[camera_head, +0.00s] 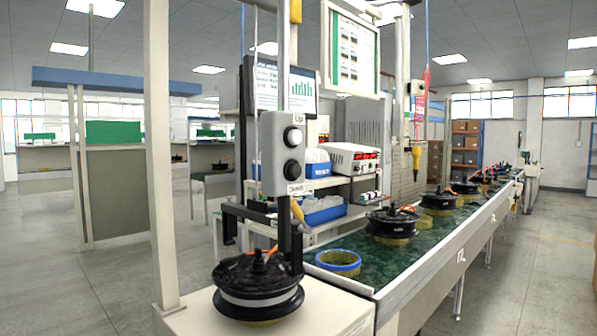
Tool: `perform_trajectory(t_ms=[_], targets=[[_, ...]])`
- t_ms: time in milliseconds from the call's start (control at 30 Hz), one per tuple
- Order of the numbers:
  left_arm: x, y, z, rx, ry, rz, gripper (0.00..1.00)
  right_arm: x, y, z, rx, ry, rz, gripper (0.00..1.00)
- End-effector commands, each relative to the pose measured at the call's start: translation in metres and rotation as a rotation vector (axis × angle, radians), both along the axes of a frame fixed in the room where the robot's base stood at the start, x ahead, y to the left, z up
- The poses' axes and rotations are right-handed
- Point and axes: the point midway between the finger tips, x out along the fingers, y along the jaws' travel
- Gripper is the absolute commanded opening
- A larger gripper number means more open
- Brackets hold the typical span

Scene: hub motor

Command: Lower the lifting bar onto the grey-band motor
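The grey-band motor (258,300) sits on the near end of a white-topped table at the bottom centre. It is a black hub motor with a light grey band around its side and an orange cable on top. A black lifting bar (248,211) stands behind and above it, joined to a dark upright. Whether the bar touches the motor cannot be told. Neither of my grippers is in view.
A green-topped conveyor bench (405,255) runs away to the right with several other black motors (392,223) on it. A blue-rimmed yellow ring (338,262) lies at its near end. A pale post (160,150) stands left of the motor. Floor is open at left and right.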

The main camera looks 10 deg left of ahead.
Motion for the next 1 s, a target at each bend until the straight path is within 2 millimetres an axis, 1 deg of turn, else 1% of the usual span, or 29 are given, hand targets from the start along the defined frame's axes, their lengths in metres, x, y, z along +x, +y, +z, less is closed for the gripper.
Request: perform_trajectory(t_ms=[200,633,1000], targets=[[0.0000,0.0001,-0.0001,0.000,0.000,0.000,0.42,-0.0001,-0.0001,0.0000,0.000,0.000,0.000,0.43],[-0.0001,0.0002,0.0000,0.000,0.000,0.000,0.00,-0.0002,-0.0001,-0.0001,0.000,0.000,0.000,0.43],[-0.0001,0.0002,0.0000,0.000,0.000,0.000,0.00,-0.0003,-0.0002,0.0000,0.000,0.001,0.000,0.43]])
